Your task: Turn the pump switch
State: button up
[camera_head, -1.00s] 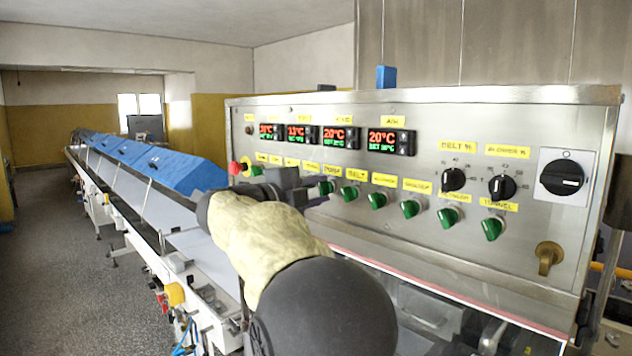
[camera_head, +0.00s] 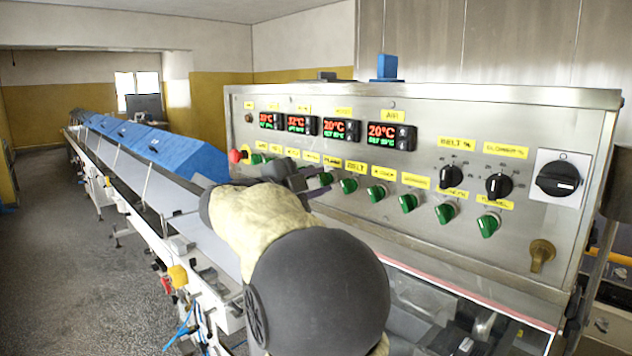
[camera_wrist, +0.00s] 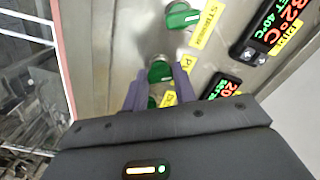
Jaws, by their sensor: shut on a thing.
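The pump switch (camera_head: 325,178) is a green rotary knob in the row along the steel control panel, by a yellow label (camera_head: 331,162) that seems to read PUMP. My gripper (camera_head: 315,181) is at this knob and partly hides it in the head view. In the wrist view, the green knob (camera_wrist: 160,71) sits between the two fingertips of my gripper (camera_wrist: 159,80), which is shut on it. The knob's exact turn angle is hard to make out.
Similar green knobs stand close on both sides, one with a STIRRER label (camera_wrist: 207,22). A red button (camera_head: 235,156) is at the panel's left. Temperature displays (camera_head: 391,136) sit above the row. A conveyor with blue covers (camera_head: 180,152) runs back to the left.

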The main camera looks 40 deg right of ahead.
jog(key=o, duration=1)
jog(key=s+a+b, duration=0.1)
jog(key=a+b, duration=0.3)
jog(key=a, duration=1.3)
jog(key=shift+s+a+b, duration=0.15)
jog(key=shift+a+b, duration=0.05)
jog(key=shift+b, duration=0.15)
